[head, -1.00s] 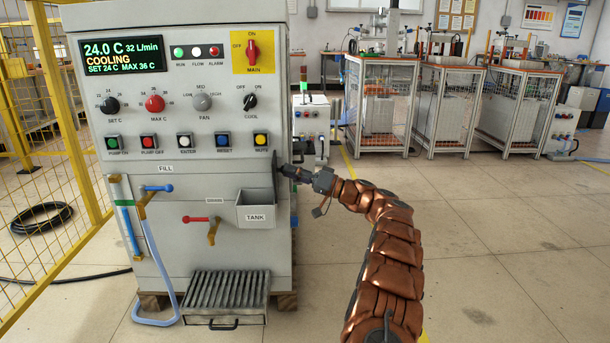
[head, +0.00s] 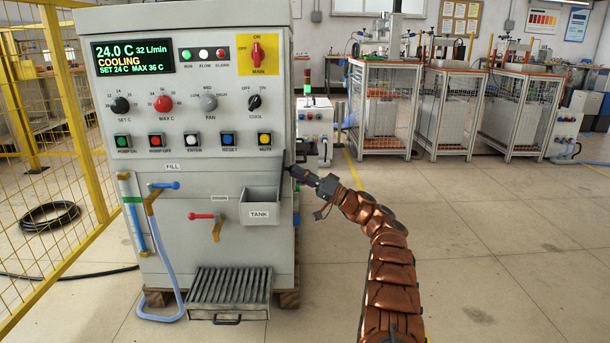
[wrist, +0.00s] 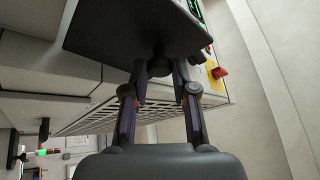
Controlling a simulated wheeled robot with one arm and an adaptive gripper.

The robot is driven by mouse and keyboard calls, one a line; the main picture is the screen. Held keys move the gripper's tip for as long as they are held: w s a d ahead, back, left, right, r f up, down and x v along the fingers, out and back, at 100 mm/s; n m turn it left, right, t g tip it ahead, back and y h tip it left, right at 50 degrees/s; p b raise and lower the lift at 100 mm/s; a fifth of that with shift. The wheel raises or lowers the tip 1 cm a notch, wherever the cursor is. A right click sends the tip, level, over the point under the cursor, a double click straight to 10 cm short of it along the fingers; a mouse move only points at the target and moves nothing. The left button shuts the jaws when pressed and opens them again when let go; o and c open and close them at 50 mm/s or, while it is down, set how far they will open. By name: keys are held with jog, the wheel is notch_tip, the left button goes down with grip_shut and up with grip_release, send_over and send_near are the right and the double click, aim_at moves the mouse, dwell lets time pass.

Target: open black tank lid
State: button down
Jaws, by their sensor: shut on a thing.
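The grey tank box (head: 260,212), labelled TANK, sticks out from the lower front of the cooling machine, and its top is open. The black tank lid (head: 283,172) stands raised, nearly edge-on, at the right side of the box. In the wrist view the lid (wrist: 125,28) is a large dark plate across the top. My gripper (head: 292,171) reaches it from the right. In the wrist view my gripper (wrist: 160,72) is shut on the lid's round black knob (wrist: 160,66).
The machine's front (head: 200,120) has a display, dials and buttons. A red-handled drain valve (head: 210,218) is left of the tank, and a slatted tray (head: 228,287) is below. Floor to the right is clear. Caged benches (head: 385,108) stand behind.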

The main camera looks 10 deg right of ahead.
jog(key=shift+a+f, duration=0.1)
jog(key=shift+f, duration=0.2)
jog(key=shift+d+r, duration=0.1)
jog(key=shift+d, duration=0.1)
dwell(0.4)
jog(key=c, duration=0.9)
grip_release()
jog(key=shift+d, duration=0.1)
jog(key=v, duration=1.2)
jog(key=shift+f, duration=0.2)
